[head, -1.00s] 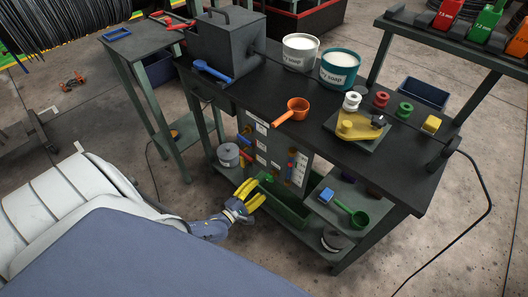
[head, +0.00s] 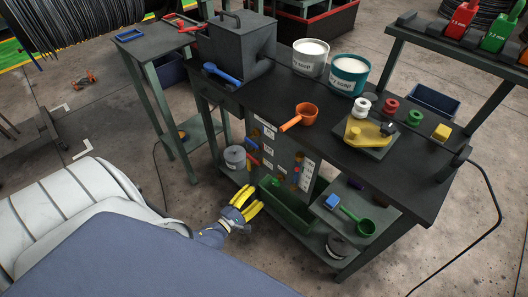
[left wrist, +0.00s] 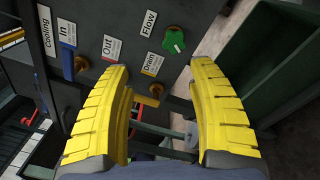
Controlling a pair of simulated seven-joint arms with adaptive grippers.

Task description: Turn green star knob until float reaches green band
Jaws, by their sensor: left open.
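The green star knob (left wrist: 174,40) sits beside the "Flow" label on the dark panel in the left wrist view, just past my fingertips and between their lines. In the head view the panel (head: 268,150) stands under the bench. My left gripper (head: 256,196) is in front of the panel's lower part, its yellow fingers apart. In the left wrist view the left gripper (left wrist: 159,68) is open and empty, short of the knob and not touching it. I cannot make out the float or green band. My right gripper is out of view.
A blue handle (left wrist: 74,64) and a brass fitting (left wrist: 156,89) sit near the knob on the panel. A green trough (head: 285,205) lies below it.

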